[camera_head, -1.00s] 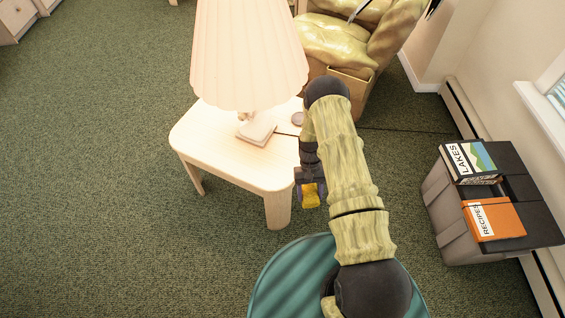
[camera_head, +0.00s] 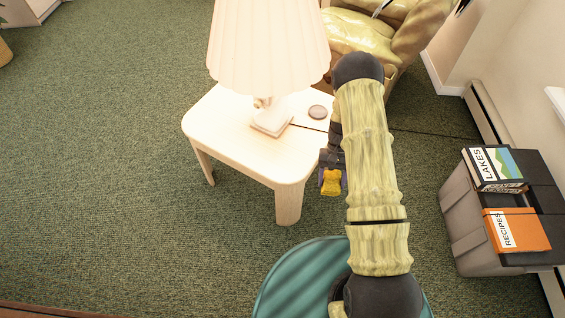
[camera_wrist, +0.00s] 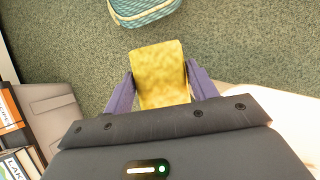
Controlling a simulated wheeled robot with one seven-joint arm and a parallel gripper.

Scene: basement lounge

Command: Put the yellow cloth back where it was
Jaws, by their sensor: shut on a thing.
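The yellow cloth (camera_head: 331,183) hangs in my gripper (camera_head: 333,178), just off the right side of the pale side table (camera_head: 220,133) in the head view. The cloth is a small folded piece, apart from the table in the picture. In the wrist view the cloth (camera_wrist: 160,72) sits between the two purple fingers of my gripper (camera_wrist: 159,88), which are shut on it. Green carpet shows beyond it. My arm hides part of the table's right side and the floor behind it.
A lamp (camera_head: 268,48) and a round coaster (camera_head: 317,112) stand on the table. A tan armchair (camera_head: 356,33) is behind. A grey crate (camera_head: 468,240) at the right carries a LAKES book (camera_head: 494,166) and an orange RECIPES book (camera_head: 517,230). Carpet to the left is clear.

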